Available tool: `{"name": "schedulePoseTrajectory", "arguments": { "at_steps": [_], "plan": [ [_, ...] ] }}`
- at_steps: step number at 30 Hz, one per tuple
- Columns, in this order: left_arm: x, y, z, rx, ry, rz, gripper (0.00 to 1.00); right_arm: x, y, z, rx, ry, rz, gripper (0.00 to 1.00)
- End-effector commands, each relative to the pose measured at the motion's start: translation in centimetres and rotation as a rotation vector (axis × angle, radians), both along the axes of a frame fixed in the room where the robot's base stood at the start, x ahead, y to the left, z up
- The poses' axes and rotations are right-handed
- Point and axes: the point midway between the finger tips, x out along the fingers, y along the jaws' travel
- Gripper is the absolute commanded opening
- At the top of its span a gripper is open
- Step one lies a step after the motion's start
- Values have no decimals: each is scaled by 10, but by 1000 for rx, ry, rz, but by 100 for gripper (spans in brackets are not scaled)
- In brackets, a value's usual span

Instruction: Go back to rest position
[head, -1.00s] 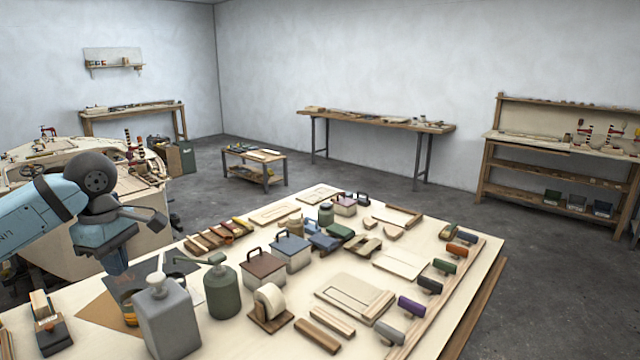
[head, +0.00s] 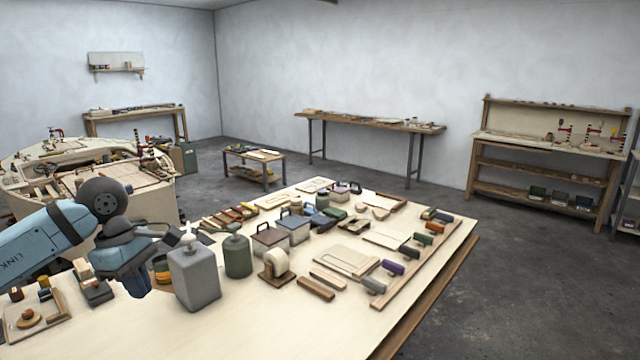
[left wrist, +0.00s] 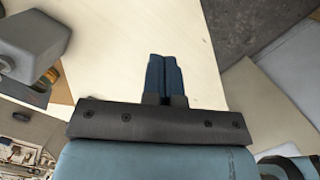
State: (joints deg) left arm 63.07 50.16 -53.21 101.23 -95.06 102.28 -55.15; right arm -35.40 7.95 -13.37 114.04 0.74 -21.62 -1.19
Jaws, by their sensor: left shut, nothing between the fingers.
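My left gripper (head: 138,286) hangs over the left part of the near table in the head view, just left of a grey jug-like bottle (head: 195,275). In the left wrist view its two blue fingers (left wrist: 164,75) are pressed together with nothing between them. Pale bare tabletop shows beyond the fingertips, and the grey bottle (left wrist: 32,38) appears at the upper left, apart from the fingers. My right gripper is in neither view.
A plywood hull (head: 90,180) stands behind my left arm. Open floor (head: 500,270) lies right.

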Motion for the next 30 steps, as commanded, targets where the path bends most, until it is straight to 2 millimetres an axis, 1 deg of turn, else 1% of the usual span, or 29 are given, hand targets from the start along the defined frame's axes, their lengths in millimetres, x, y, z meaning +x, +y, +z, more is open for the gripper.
{"name": "schedulePoseTrajectory", "arguments": {
  "at_steps": [1,2,3,5,6,8,9,11,12,15,17,18,20,23,26,27,29,30],
  "plan": [
    [-4,-19,-10,-69,24,-2,0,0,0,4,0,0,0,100],
    [-7,-29,-16,-114,39,2,0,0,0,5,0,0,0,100],
    [-12,-45,-24,-177,60,8,0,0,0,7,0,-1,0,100],
    [-19,-68,-33,-277,96,24,0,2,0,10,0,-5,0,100],
    [-25,-85,-40,-350,128,39,0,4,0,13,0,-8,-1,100],
    [-36,-111,-48,-473,185,73,0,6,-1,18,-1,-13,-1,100],
    [-44,-129,-52,-562,232,104,0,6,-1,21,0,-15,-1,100],
    [-57,-157,-55,-710,318,166,0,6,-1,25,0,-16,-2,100],
    [-66,-174,-56,-811,384,218,0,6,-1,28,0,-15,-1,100],
    [-82,-208,-53,-1059,569,382,0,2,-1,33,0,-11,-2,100],
    [-88,-221,-50,-1196,691,499,0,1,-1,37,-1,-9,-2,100],
    [-91,-227,-48,-1283,776,585,0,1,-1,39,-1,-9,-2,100],
    [-92,-231,-48,-1404,910,725,0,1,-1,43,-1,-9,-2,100],
    [-92,-229,-55,-1579,1143,985,0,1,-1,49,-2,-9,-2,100],
    [-92,-216,-76,-1717,1387,1280,0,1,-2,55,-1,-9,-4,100],
    [-93,-208,-88,-1761,1486,1407,0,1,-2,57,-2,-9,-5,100],
    [-98,-196,-110,-1813,1635,1606,0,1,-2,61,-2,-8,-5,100],
    [-103,-187,-127,-1836,1735,1746,0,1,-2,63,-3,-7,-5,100]
  ]
}}
